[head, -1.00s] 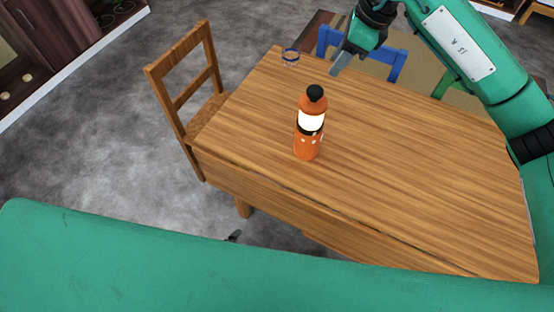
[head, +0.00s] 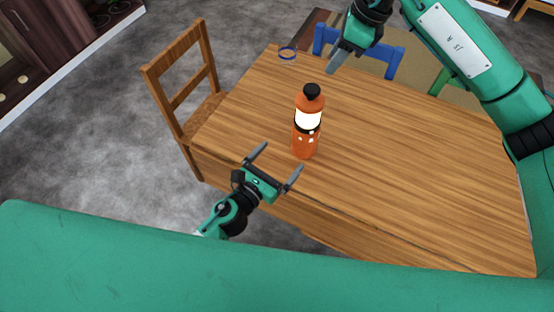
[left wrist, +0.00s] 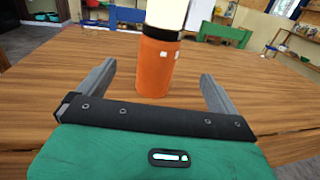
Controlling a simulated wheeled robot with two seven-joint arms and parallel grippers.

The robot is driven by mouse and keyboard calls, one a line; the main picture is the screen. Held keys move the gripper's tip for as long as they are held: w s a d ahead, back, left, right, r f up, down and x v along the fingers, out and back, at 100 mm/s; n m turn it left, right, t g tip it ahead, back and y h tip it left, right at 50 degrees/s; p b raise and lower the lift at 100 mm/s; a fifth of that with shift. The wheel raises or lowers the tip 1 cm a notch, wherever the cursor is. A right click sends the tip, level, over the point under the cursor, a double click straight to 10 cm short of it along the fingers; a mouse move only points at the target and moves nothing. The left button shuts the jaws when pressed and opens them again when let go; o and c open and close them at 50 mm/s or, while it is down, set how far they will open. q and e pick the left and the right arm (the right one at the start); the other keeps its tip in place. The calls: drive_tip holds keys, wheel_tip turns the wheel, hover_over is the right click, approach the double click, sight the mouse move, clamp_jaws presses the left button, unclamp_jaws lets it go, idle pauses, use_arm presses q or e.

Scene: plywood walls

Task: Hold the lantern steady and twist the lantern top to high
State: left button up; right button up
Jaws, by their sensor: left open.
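The lantern (head: 305,141) stands upright on the wooden table. It has an orange base, a glowing white middle and an orange top with a black cap (head: 312,90). In the left wrist view the lantern's orange base (left wrist: 157,68) is ahead between my fingers, and its top is cut off. My left gripper (head: 280,162) is open and empty, near the table's front edge, short of the lantern and apart from it. My right gripper (head: 338,60) is over the far side of the table, beyond the lantern; its finger gap is not clear.
The table (head: 400,170) is mostly clear around the lantern. A wooden chair (head: 182,80) is at the left, and a blue chair (head: 395,65) is behind the table.

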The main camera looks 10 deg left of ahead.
sight(306, 127)
use_arm(q)
drive_tip(key=x, duration=1.3)
drive_tip(key=shift+w+d+r, duration=0.1)
drive_tip(key=shift+w+d, duration=0.05)
drive_tip(key=shift+w, duration=0.15)
